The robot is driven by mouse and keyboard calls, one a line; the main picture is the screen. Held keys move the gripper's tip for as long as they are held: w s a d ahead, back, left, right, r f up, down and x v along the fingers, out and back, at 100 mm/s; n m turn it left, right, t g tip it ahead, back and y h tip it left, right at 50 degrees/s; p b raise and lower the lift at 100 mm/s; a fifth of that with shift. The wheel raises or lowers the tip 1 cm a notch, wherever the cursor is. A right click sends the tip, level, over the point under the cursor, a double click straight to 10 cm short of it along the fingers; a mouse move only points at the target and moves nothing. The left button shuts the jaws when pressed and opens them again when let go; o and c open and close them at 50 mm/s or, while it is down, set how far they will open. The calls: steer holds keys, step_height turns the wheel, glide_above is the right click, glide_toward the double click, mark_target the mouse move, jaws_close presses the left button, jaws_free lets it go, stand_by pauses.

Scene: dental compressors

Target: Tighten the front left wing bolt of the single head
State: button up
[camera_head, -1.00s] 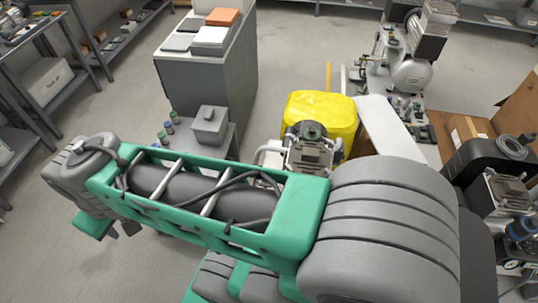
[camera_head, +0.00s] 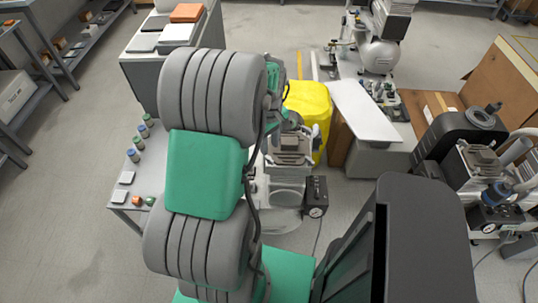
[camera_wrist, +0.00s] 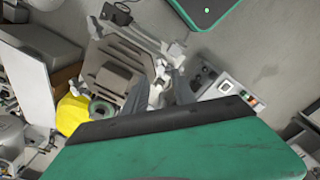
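The compressor that appears to be the single head (camera_head: 290,158) stands just right of my arm in the head view, and my arm hides its left side. Its grey ribbed head also shows in the wrist view (camera_wrist: 117,68), left of centre. I cannot make out the front left wing bolt. My gripper (camera_wrist: 172,90) shows in the wrist view as grey finger shapes beyond the dark edge of my green wrist housing. They appear beside the right edge of the head. Contact and finger opening are unclear. In the head view my arm hides the gripper.
A black gauge box (camera_head: 315,196) is at the compressor's right. A low table (camera_head: 128,205) with small parts lies left. Another compressor (camera_head: 470,165) stands right.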

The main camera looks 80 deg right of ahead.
mark_target(269, 158)
step_height(269, 158, down, 6)
steer(key=shift+f, duration=0.2)
steer(key=shift+c, duration=0.3)
jaws_close()
